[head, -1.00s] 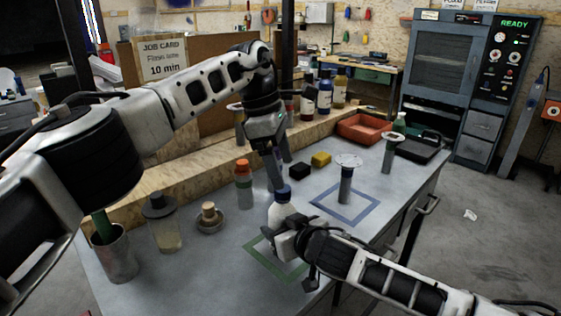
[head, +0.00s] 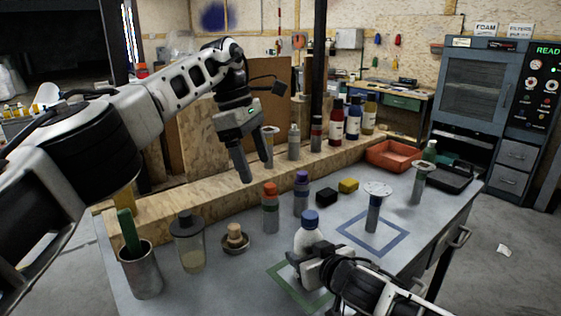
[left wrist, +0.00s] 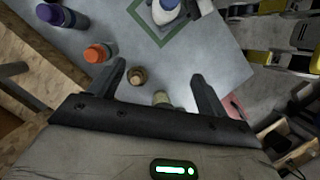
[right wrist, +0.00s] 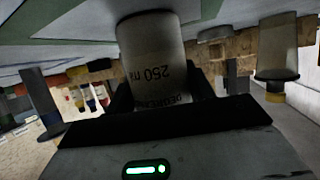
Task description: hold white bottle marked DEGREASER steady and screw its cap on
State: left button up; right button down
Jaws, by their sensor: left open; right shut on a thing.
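The white bottle (head: 307,240) stands upright at the green square outline (head: 285,291), with a blue cap (head: 310,219) on its top. How tight the cap is cannot be told. My right gripper (head: 312,262) is shut on the bottle's body from the front. In the right wrist view the bottle (right wrist: 155,55) sits between the fingers, with "250 ml" and part of DEGREASER upside down. My left gripper (head: 256,173) is open and empty, raised above and left of the bottle. In the left wrist view the blue cap (left wrist: 168,5) shows at the top edge, beyond the fingers.
An orange-capped bottle (head: 270,212) and purple-capped bottle (head: 301,195) stand behind the white bottle. Left are a corked pot (head: 235,239), a dark-lidded jar (head: 188,245) and a metal cup (head: 142,272). A blue square outline (head: 350,239) holds a round-topped stand (head: 374,210).

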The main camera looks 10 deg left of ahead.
jog(key=shift+f, duration=0.1)
pick_arm(q)
jog(key=shift+w+a, duration=0.2)
jog(key=shift+a, duration=0.9)
pick_arm(e)
jog(key=shift+c, duration=2.4)
grip_release()
jog(key=v, duration=1.6)
